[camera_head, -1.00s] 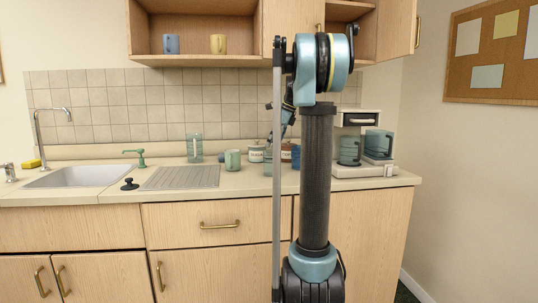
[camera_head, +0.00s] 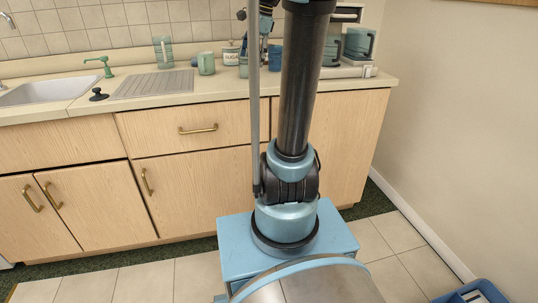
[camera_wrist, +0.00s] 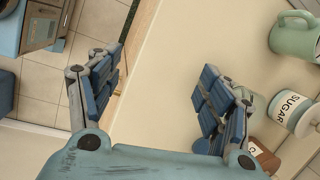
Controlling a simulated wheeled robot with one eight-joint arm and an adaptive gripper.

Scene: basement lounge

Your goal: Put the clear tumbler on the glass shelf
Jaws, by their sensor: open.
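A tall, clear greenish vessel (camera_head: 162,52), possibly the clear tumbler, stands upright at the back of the counter beside the drainboard. A smaller pale green container (camera_head: 243,68) stands near the sugar jar, partly behind my arm; I cannot tell if it is a tumbler. No tumbler shows between my fingers. My gripper (camera_wrist: 158,100) is open and empty in the wrist view, above the counter's front edge. In the head view it is mostly hidden behind my arm column. No glass shelf is in view now.
A green mug (camera_wrist: 295,38), a sugar jar (camera_wrist: 296,112) and a brown-labelled jar (camera_wrist: 263,158) stand right of my fingers. A coffee maker (camera_head: 345,70) is at the counter's right end. The drainboard (camera_head: 152,84) and sink (camera_head: 45,92) lie left. The counter front is clear.

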